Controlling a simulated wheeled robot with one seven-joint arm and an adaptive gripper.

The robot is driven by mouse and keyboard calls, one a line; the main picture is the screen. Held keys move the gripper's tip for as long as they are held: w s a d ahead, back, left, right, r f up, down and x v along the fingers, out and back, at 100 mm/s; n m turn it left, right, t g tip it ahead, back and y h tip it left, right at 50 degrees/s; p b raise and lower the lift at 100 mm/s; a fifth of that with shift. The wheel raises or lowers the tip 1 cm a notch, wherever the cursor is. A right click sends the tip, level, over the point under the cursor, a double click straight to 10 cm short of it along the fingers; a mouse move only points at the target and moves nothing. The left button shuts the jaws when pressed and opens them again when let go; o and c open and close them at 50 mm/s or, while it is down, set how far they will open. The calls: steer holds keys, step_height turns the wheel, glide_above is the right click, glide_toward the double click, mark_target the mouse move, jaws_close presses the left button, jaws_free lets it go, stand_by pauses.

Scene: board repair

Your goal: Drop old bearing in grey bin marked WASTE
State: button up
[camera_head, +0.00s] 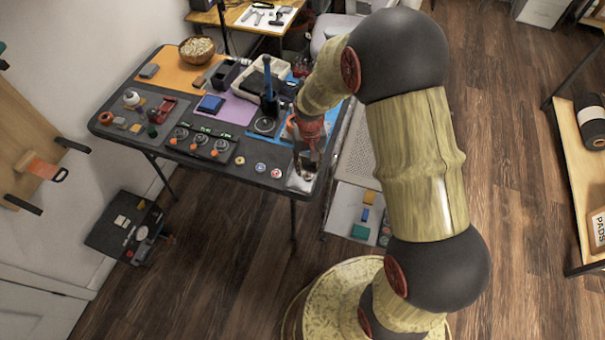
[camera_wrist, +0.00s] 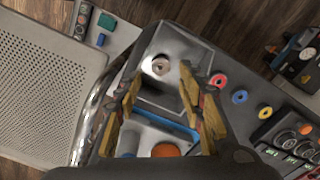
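A grey open bin (camera_wrist: 183,45) stands at the table's near right corner; it also shows in the head view (camera_head: 299,183). I cannot read any marking on it. A small ring with a pinkish centre (camera_wrist: 161,65), which looks like the old bearing, appears to lie inside the bin. My gripper (camera_wrist: 161,75) is over the bin with its yellowish fingers spread apart and nothing seen held between them. In the head view my gripper (camera_head: 306,165) points down above the bin and hides part of it.
Red (camera_wrist: 218,80), blue (camera_wrist: 240,97) and yellow (camera_wrist: 265,112) rings lie on the dark table beside the bin. A knobbed panel (camera_head: 200,143) is further left. A perforated metal sheet (camera_wrist: 40,90) is past the table's right edge. Tools and trays crowd the table's back.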

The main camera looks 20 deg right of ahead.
steer(key=shift+o, duration=0.4)
step_height(320, 180, up, 12)
stand_by(0.5)
stand_by(0.3)
steer(key=s+r+n+t, duration=0.1)
steer(key=s+r+t, duration=0.4)
steer(key=s+r, duration=1.5)
steer(key=shift+s+t, duration=0.3)
steer(key=shift+s, duration=0.55)
